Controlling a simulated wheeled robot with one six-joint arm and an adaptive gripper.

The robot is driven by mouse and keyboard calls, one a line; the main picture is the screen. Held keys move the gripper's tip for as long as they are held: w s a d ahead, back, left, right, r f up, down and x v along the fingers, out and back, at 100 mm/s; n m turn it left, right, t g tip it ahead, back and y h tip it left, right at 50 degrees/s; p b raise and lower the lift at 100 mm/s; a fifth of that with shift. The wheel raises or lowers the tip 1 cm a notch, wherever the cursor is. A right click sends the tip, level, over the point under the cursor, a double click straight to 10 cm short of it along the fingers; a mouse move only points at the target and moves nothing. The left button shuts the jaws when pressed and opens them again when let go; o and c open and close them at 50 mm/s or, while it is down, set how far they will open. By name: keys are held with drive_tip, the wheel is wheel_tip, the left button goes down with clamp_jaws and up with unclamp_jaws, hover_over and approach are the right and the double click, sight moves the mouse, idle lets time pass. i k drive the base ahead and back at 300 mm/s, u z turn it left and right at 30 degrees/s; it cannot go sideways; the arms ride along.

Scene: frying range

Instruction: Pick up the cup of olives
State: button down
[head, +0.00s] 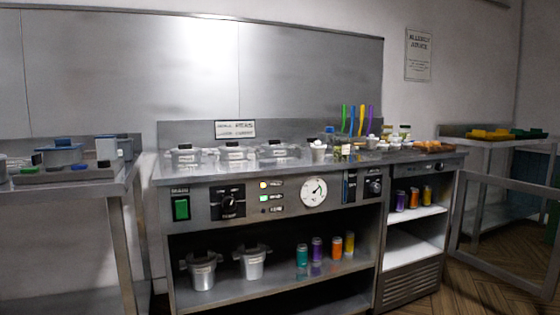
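I cannot make out a cup of olives for certain; everything on the counter (420,163) is small at this distance. A small white cup-like container (318,151) stands near the middle of the counter. Another small white container (372,142) stands to its right, close to several upright coloured handles (352,120). A few small jars or cups with greenish parts (404,131) stand further back right. The contents of these cannot be told. My gripper is not in view.
Lidded metal pots (234,153) line the counter's left part. Coloured containers (317,248) and two metal pots (251,262) sit on the lower shelf. A side table (80,186) holds boxes at left. An open frame-like door (505,235) juts out at right.

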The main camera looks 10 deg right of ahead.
sight(317, 155)
drive_tip(key=z, duration=0.75)
drive_tip(key=i, duration=1.65)
drive_tip(key=z, duration=1.65)
drive_tip(key=k, duration=1.1)
drive_tip(key=u, duration=0.7)
